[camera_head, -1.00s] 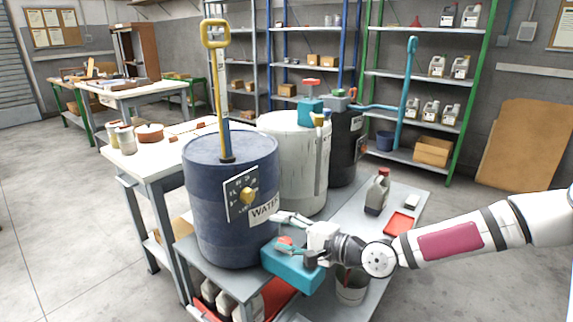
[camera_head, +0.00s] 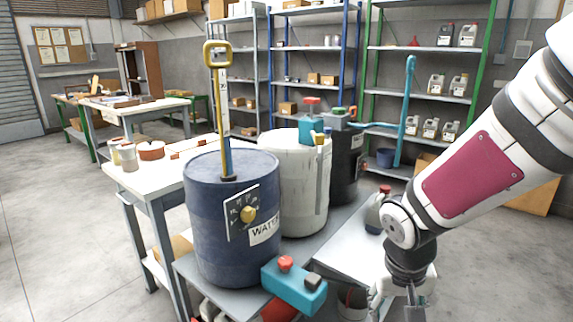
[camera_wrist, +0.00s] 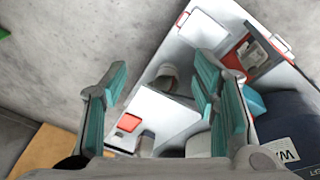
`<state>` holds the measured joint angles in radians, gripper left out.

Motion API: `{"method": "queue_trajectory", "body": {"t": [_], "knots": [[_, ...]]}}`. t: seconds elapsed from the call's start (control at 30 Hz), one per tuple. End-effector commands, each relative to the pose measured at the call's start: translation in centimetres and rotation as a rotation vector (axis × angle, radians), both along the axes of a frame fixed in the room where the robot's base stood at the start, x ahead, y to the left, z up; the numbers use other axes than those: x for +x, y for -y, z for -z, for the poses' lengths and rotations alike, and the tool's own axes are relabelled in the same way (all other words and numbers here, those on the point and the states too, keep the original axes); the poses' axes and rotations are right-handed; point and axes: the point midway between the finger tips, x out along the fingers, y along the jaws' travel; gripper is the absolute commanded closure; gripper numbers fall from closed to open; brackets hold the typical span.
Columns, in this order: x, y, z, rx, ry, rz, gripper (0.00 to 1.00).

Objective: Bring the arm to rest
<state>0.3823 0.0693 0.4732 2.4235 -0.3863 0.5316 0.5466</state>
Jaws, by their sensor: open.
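My arm (camera_head: 470,175) reaches in from the right, bent downward at the wrist. My gripper (camera_wrist: 162,72) is open in the wrist view, with teal-padded fingers spread apart and nothing held between them. In the head view it hangs at the bottom edge, right of the teal box, partly cut off by the frame. The teal box (camera_head: 293,287) with a red knob sits by the foot of the blue drum (camera_head: 215,225), apart from my gripper.
A white drum (camera_head: 298,205) and a black drum (camera_head: 344,165) stand behind the blue drum on the grey bench. My wrist partly hides a grey bottle (camera_head: 374,218). A bucket (camera_head: 352,302) stands low beside my gripper. Shelves (camera_head: 415,95) line the back wall.

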Motion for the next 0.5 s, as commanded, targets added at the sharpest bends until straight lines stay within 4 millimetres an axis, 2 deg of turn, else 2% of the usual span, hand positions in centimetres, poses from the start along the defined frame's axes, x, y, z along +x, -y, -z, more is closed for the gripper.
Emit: {"method": "queue_trajectory", "body": {"t": [0.03, 0.2, 0.4, 0.5], "knots": [[-1.1, 0.6, -1.7, -0.035, 0.002, 0.000, 0.46], [-5.7, 1.9, -6.0, -0.096, -0.029, 0.010, 0.46], [-11.8, 1.9, -9.9, -0.081, -0.059, 0.004, 0.46], [-14.7, 1.5, -11.1, -0.045, -0.072, -0.011, 0.46]]}}
